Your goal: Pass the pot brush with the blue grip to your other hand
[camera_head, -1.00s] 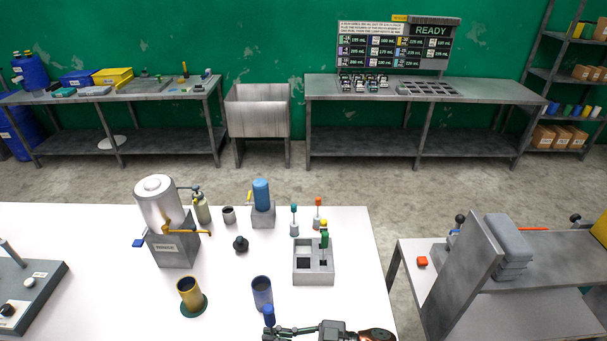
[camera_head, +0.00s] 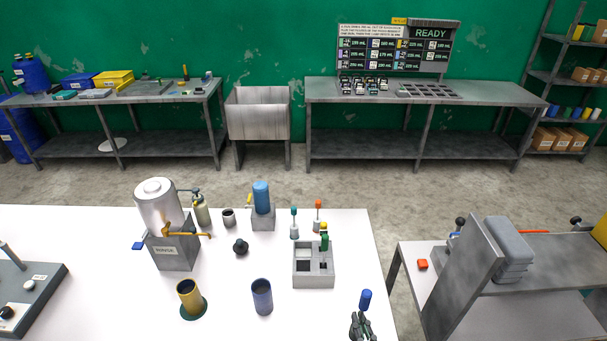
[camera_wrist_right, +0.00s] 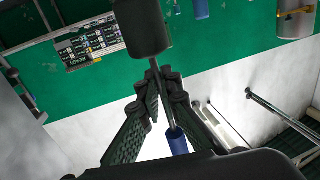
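The pot brush with the blue grip (camera_head: 366,299) is at the lower right of the head view, its blue grip upward. My right gripper (camera_head: 360,325) is just below the grip, near the table's front right corner. In the right wrist view, the fingers (camera_wrist_right: 156,80) close on the brush's thin shaft. The blue grip (camera_wrist_right: 177,142) shows on one side of the fingers and a dark cylindrical head (camera_wrist_right: 145,32) on the other. My left gripper is in neither view.
A side bench (camera_head: 540,300) stands right, across a gap. The table's front middle is clear.

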